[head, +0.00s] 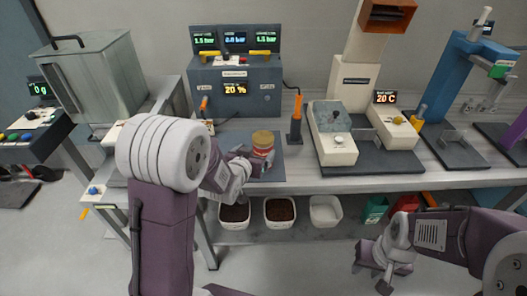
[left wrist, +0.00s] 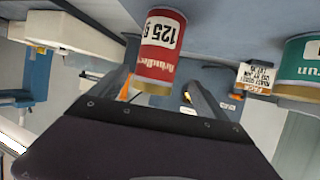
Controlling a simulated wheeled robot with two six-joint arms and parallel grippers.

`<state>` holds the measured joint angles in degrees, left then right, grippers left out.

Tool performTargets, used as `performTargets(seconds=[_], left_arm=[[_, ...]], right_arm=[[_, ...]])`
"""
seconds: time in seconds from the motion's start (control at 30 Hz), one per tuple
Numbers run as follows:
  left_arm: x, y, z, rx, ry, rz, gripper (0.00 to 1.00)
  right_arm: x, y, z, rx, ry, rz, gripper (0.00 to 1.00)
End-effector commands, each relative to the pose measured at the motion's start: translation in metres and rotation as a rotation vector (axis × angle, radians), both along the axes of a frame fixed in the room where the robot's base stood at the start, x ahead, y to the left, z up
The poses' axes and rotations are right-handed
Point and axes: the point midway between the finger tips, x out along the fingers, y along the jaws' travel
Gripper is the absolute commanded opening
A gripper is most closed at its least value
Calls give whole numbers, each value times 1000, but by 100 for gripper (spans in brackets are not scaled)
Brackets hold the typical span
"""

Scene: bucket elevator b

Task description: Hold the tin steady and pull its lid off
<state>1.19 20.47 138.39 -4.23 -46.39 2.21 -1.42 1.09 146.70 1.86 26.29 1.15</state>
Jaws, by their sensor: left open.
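The tin (head: 262,154) is red with a pale label and a gold lid (head: 263,138) on top. It stands upright on a dark mat on the bench. My left gripper (head: 254,163) is at the tin's near side, low down, and partly overlaps it in the head view. In the left wrist view the tin (left wrist: 160,48) appears upside down, its gold lid (left wrist: 153,88) lying between the two open fingers (left wrist: 162,90) in the picture. Contact with the tin cannot be told. My right gripper (head: 372,272) hangs in front of the bench, away from the tin, its fingers apart and empty.
A grey-blue gauge unit (head: 236,88) stands behind the tin. An orange-handled tool in a dark stand (head: 295,130) and a cream device (head: 333,145) are to its right. Bins (head: 279,212) sit on the lower shelf. A green container (left wrist: 299,68) shows in the left wrist view.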

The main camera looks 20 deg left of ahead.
Motion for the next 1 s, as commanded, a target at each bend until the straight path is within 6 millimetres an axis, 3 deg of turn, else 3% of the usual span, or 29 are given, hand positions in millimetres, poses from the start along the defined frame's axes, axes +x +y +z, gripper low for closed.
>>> performTargets(seconds=[0.1,0.27,0.53,0.8,0.87,1.0], left_arm=[[14,-1,-6,0,1,0,87],[19,-2,-9,1,1,-1,87],[58,-9,-29,1,0,-1,87],[63,-10,-31,1,0,0,87],[63,-9,-31,1,0,0,73],[62,-9,-31,1,0,0,34]], right_arm=[[0,0,0,0,0,0,36],[0,0,0,0,0,0,36],[0,0,1,0,-1,0,36],[0,0,1,0,-1,0,36],[0,0,1,0,-1,0,36],[0,0,1,0,-1,0,36]])
